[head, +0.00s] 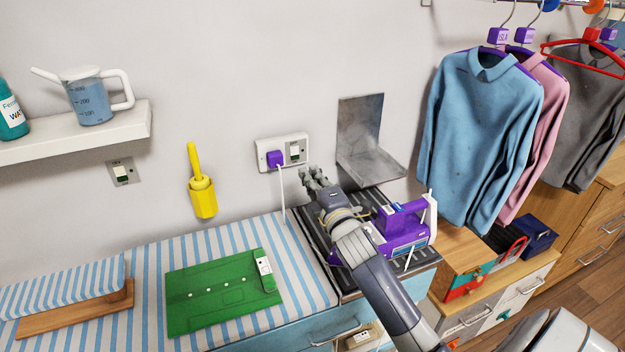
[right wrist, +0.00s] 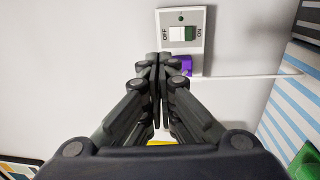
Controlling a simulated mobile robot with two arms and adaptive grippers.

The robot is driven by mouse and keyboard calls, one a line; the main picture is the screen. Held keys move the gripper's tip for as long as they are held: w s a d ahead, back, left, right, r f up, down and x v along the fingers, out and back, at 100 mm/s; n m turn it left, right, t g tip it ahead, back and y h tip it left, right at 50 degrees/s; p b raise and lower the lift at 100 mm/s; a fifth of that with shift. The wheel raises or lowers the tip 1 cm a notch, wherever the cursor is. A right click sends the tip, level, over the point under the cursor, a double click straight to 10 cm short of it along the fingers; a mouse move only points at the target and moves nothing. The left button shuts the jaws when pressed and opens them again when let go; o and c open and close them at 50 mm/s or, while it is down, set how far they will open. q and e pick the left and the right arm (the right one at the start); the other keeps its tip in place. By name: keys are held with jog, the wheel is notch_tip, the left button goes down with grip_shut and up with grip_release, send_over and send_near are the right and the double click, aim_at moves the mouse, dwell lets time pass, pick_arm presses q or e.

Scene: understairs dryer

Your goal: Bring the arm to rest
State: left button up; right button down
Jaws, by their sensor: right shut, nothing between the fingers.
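My right gripper (head: 314,177) is shut and empty in the head view, just below the white wall socket (head: 295,150). My right arm (head: 365,262) reaches up to it from the lower right, passing in front of the purple iron (head: 404,225). In the right wrist view the closed fingers (right wrist: 160,62) point at the socket plate (right wrist: 181,20), whose switch has OFF and ON marks. A purple plug (head: 275,158) sits in the socket with a white cord hanging down. The fingertips partly cover the plug (right wrist: 185,65) in the wrist view, so contact cannot be told. My left gripper is out of view.
A metal bracket (head: 372,160) juts from the wall right of the gripper. Hanging shirts (head: 480,135) are farther right. A shelf (head: 80,137) with a jug is at left.

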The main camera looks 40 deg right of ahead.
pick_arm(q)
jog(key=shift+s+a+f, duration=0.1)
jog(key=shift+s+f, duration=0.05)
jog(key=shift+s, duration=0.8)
pick_arm(e)
jog(key=shift+s+a+r, duration=0.1)
jog(key=shift+s, duration=0.35)
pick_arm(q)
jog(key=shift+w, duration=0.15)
